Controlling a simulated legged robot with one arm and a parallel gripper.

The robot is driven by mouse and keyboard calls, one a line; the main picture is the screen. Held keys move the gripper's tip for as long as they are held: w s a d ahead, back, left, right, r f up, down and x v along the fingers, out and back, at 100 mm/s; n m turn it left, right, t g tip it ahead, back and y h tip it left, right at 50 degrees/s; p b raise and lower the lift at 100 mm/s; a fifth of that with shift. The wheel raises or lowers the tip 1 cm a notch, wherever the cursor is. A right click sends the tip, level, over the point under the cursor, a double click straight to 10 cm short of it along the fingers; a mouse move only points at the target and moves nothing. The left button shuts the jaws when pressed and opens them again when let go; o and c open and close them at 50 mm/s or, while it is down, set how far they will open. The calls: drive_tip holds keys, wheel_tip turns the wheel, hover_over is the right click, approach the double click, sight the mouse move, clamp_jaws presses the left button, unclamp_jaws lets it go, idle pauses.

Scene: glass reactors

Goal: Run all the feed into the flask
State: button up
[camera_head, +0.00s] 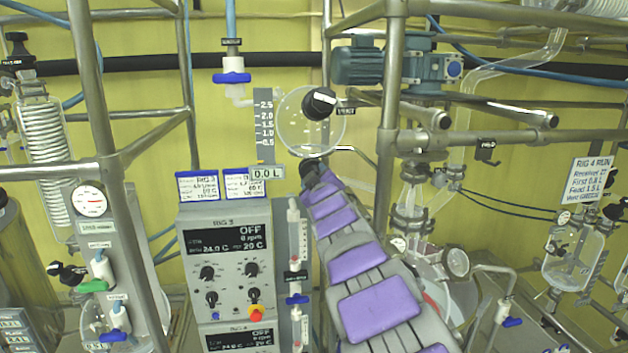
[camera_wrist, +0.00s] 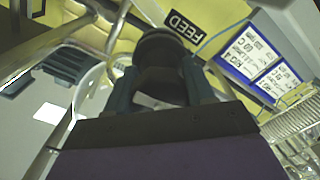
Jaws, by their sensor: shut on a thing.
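The round glass feed vessel (camera_head: 296,128) hangs at upper middle beside a grey scale marked 0.5 to 2.5 (camera_head: 265,125). It looks clear, and the display (camera_head: 266,172) reads 0.0 L. A black knob (camera_head: 318,103) with a white line sits on its front. My gripper (camera_head: 311,166) is just below the vessel. In the wrist view my gripper (camera_wrist: 165,88) is shut on a dark round valve knob (camera_wrist: 165,48) beside a FEED label (camera_wrist: 181,22). The knob's pointer cannot be seen. The glass flask (camera_head: 462,292) at lower right is partly hidden behind my arm.
A control box (camera_head: 228,260) reading OFF stands left of my arm. Steel frame posts (camera_head: 392,90) and crossbars flank the vessel. A blue-handled tap (camera_head: 232,77) is at upper left of it. Another rig with a coiled condenser (camera_head: 45,150) stands far left.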

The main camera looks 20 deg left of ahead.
drive_tip(key=m, duration=0.2)
drive_tip(key=f+m, duration=0.1)
drive_tip(key=f+m+b, duration=0.1)
drive_tip(key=m, duration=0.1)
drive_tip(key=shift+a+m, duration=0.1)
drive_tip(key=shift+m, duration=0.2)
drive_tip(key=shift+o, duration=0.2)
drive_tip(key=m+b, duration=0.2)
drive_tip(key=m, duration=0.7)
drive_tip(key=shift+s+a+r+b, duration=0.1)
drive_tip(key=shift+r+b, duration=0.05)
drive_tip(key=shift+b, duration=0.15)
drive_tip(key=m, duration=0.5)
drive_tip(key=shift+a+r, duration=0.1)
drive_tip(key=shift+r, duration=0.1)
drive_tip(key=m, duration=0.5)
drive_tip(key=shift+r, duration=0.1)
drive_tip(key=m, duration=0.4)
drive_tip(key=shift+r, duration=0.1)
drive_tip(key=shift+c, duration=0.2)
drive_tip(key=m, duration=0.5)
drive_tip(key=shift+r+m+p, duration=0.2)
drive_tip(key=shift+m+p, duration=0.1)
drive_tip(key=shift+m, duration=0.1)
drive_tip(key=shift+d+r+m, duration=0.1)
drive_tip(key=shift+m, duration=0.8)
drive_tip(key=shift+d+r+m, duration=0.1)
drive_tip(key=shift+m, duration=0.8)
drive_tip(key=shift+r+m, duration=0.1)
drive_tip(key=shift+m, duration=0.2)
